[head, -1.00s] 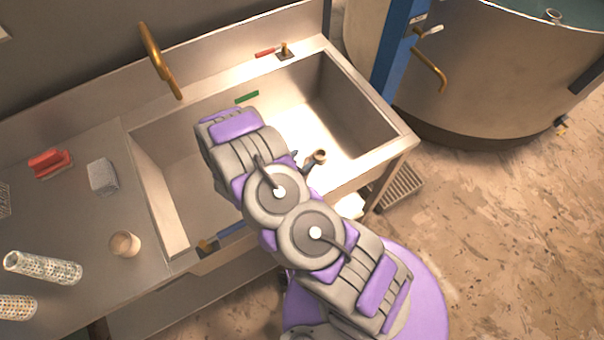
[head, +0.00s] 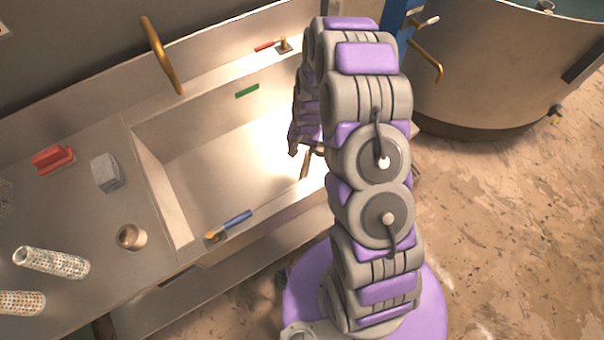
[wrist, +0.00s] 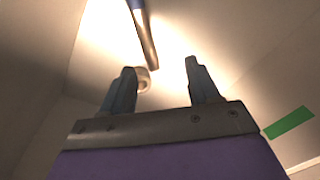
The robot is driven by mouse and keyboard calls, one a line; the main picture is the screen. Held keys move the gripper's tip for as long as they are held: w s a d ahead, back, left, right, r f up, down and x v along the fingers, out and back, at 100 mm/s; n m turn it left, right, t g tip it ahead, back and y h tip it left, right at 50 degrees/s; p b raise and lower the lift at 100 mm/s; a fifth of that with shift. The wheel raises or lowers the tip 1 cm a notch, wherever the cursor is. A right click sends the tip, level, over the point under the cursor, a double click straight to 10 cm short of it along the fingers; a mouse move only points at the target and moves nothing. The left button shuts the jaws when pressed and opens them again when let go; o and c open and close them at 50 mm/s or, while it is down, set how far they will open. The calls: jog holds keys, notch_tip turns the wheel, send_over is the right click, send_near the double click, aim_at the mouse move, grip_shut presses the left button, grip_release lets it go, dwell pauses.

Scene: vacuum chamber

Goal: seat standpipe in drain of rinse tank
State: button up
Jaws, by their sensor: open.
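The rinse tank (head: 170,170) is a steel basin set into a counter. My gripper (wrist: 160,72) is open, its two dark fingers spread and empty; in the head view it is low over the right part of the basin, mostly behind my arm. A slim tube (wrist: 145,35), apparently the standpipe, shows beyond the fingertips in the wrist view, blue at its upper end and brownish below. A brown piece of it seems to show under my gripper in the head view (head: 306,164). A small round tan fitting (wrist: 142,78), perhaps the drain, is near the left finger.
A brass spout (head: 162,58) rises at the back. A green strip (head: 247,91) marks the back wall.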

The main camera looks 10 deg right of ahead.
jog(key=s+d, duration=0.1)
jog(key=d, duration=0.2)
jog(key=b, duration=0.3)
send_over(305, 169)
jog(key=shift+g, duration=0.3)
jog(key=f, duration=0.7)
jog(key=s+f, duration=0.1)
jog(key=f, duration=0.3)
jog(key=shift+d, duration=0.1)
jog(key=f, duration=0.2)
jog(key=f+b, duration=0.1)
jog(key=w+f, duration=0.1)
jog(key=f, duration=0.1)
jog(key=shift+f+b, duration=0.3)
jog(key=shift+f, duration=0.05)
jog(key=shift+c, duration=0.3)
grip_shut()
